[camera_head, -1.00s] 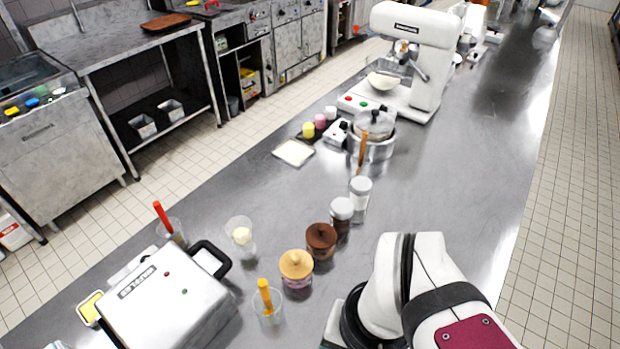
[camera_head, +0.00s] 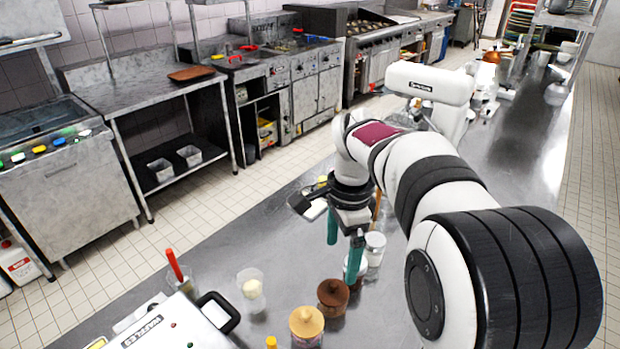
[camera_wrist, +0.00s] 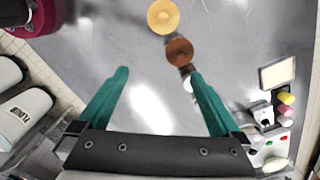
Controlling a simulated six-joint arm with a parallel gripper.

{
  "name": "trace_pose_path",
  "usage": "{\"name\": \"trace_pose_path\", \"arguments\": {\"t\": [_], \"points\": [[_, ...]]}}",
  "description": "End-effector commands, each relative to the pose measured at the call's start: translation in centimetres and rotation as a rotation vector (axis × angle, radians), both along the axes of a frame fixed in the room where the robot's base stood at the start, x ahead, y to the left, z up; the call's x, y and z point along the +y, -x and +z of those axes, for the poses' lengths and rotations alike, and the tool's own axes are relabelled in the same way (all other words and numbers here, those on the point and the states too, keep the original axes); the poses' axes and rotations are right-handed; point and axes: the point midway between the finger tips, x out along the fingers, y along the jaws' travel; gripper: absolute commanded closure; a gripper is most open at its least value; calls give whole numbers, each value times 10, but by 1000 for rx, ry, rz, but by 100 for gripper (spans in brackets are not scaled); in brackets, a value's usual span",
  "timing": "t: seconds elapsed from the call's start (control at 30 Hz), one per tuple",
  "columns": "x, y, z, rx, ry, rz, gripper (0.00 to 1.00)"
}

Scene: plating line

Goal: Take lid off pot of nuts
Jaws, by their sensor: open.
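Two small pots with round knobbed lids stand on the steel counter in the head view, one with a dark brown lid (camera_head: 333,293) and one with a tan lid (camera_head: 306,323). I cannot tell which holds nuts. Both lids are on. In the wrist view the tan lid (camera_wrist: 163,17) is at the top edge and the brown lid (camera_wrist: 179,52) is below it. My gripper (camera_head: 343,262) has green fingers, points down, open and empty, above the counter beyond the pots. It also shows in the wrist view (camera_wrist: 159,72), fingers wide apart.
White-lidded jars (camera_head: 375,241) stand close by my gripper, one partly hidden behind a finger. A glass with a pale ball (camera_head: 252,288) and the waffle maker (camera_head: 165,333) are left of the pots. The mixer (camera_head: 428,84) stands farther back.

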Motion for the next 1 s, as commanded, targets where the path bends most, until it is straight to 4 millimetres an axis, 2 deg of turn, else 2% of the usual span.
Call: {"name": "trace_pose_path", "arguments": {"t": [0.03,0.1,0.2,0.27,0.5,0.67,0.9,1.0], "points": [[-2,-22,-10,3,11,-70,0],[-4,-43,-19,0,24,-155,0],[-6,-55,-30,-1,31,-206,0],[-6,-55,-43,2,32,-211,0],[-5,-54,-110,1,31,-208,0],[-5,-55,-131,-2,30,-208,0],[-3,-55,-176,-2,30,-207,0],[-3,-56,-182,-4,30,-207,0]]}}
